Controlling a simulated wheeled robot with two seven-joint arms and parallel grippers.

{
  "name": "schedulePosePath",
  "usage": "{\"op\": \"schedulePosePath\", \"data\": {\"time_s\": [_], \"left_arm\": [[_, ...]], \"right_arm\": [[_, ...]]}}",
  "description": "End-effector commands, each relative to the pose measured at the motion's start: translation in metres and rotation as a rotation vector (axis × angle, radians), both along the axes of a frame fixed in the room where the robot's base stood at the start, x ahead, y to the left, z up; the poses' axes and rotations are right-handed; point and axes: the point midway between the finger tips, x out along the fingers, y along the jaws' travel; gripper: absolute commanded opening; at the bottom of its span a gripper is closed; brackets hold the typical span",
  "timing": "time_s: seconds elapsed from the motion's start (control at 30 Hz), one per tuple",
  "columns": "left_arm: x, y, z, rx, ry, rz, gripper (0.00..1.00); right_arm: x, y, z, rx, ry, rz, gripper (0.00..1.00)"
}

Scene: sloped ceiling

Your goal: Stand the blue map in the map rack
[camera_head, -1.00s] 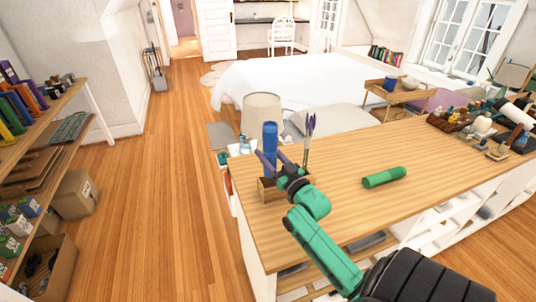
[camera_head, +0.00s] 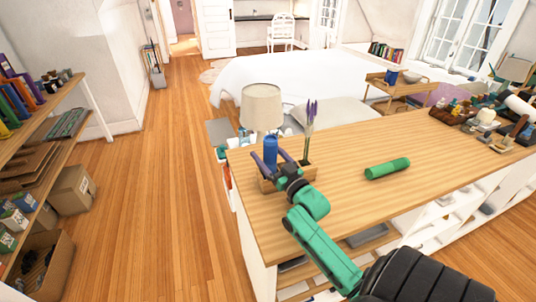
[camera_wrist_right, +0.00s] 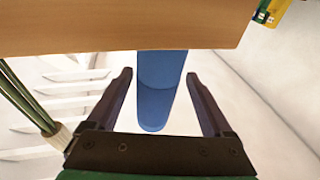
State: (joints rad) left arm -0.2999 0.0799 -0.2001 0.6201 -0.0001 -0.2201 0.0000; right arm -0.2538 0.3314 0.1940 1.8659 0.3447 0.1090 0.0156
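The blue map (camera_head: 270,150) is a rolled tube standing upright in the small wooden map rack (camera_head: 268,185) at the near left end of the wooden counter. Its lower part is hidden by the rack. My right gripper (camera_head: 271,162) has one finger on each side of the tube. In the right wrist view the blue map (camera_wrist_right: 160,90) hangs between the parted fingers (camera_wrist_right: 160,85), with a narrow gap on both sides. The gripper is open. The left gripper is not in view.
A green roll (camera_head: 387,168) lies on the counter (camera_head: 350,205). Several bottles and tools crowd the far right end. The counter's middle is otherwise clear.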

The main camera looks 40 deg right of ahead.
Motion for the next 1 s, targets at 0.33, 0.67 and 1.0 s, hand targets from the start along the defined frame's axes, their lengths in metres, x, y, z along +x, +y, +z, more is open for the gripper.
{"op": "schedulePosePath", "data": {"time_s": [0.33, 0.67, 1.0], "left_arm": [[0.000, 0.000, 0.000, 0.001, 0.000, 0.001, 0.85], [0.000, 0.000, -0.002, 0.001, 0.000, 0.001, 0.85], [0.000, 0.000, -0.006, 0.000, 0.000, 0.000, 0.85]], "right_arm": [[0.000, 0.000, 0.009, 0.000, -0.001, 0.001, 0.85], [0.000, 0.000, 0.085, -0.004, -0.007, 0.000, 0.85], [-0.001, 0.000, 0.179, -0.005, -0.006, 0.000, 0.85]]}}
